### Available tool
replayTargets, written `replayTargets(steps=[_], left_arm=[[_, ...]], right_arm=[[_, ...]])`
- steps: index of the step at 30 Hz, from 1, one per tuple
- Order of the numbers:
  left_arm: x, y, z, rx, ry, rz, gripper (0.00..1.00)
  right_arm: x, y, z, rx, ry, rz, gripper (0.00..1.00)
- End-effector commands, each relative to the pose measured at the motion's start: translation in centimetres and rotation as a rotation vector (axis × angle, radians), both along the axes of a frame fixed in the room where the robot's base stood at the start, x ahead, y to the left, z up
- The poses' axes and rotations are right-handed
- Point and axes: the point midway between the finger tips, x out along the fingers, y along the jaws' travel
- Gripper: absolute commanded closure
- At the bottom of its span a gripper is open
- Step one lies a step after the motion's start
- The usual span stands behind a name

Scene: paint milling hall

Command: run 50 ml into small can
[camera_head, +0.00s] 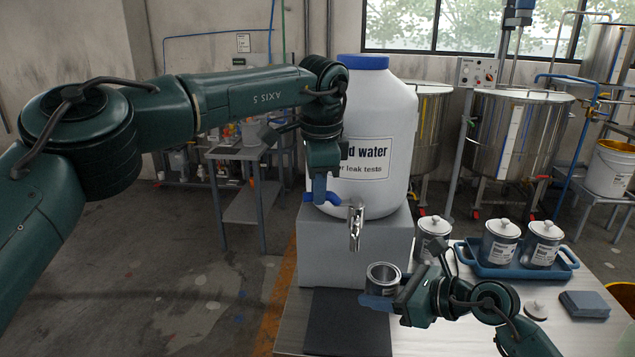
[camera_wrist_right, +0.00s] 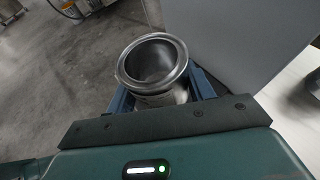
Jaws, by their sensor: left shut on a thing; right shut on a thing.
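A big white water container (camera_head: 390,115) with a blue cap stands on a grey block (camera_head: 370,258). Its metal tap (camera_head: 355,228) points down at the front, with a blue lever (camera_head: 328,199) at its left. My left gripper (camera_head: 318,190) is shut on the lever. My right gripper (camera_head: 385,297) is shut around the small open metal can (camera_head: 383,271), just below and right of the spout. The can (camera_wrist_right: 152,65) is upright between the blue fingers in the right wrist view. Its inside looks bare; no stream of water shows at the spout.
A dark mat (camera_head: 347,325) lies on the table in front of the block. A blue tray (camera_head: 512,270) with lidded cans stands at the right, one more lidded can (camera_head: 432,240) beside it. A loose lid (camera_head: 535,310) and a grey-blue pad (camera_head: 584,305) lie nearer.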

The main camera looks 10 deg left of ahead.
Motion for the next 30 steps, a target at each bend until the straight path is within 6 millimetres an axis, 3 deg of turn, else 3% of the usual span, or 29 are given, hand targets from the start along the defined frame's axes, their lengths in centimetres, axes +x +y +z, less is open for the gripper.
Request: replayTargets(steps=[9, 30], left_arm=[[-1.7, -0.9, 0.1, 0.0, -0.003, 0.255, 1.0], [-3.4, -2.5, -0.4, 0.011, 0.012, 0.539, 1.0]], right_arm=[[0.0, 0.0, 0.0, 0.001, -0.001, 0.0, 0.7], [0.0, 0.0, 0.0, 0.0, 0.0, 0.0, 0.7]])
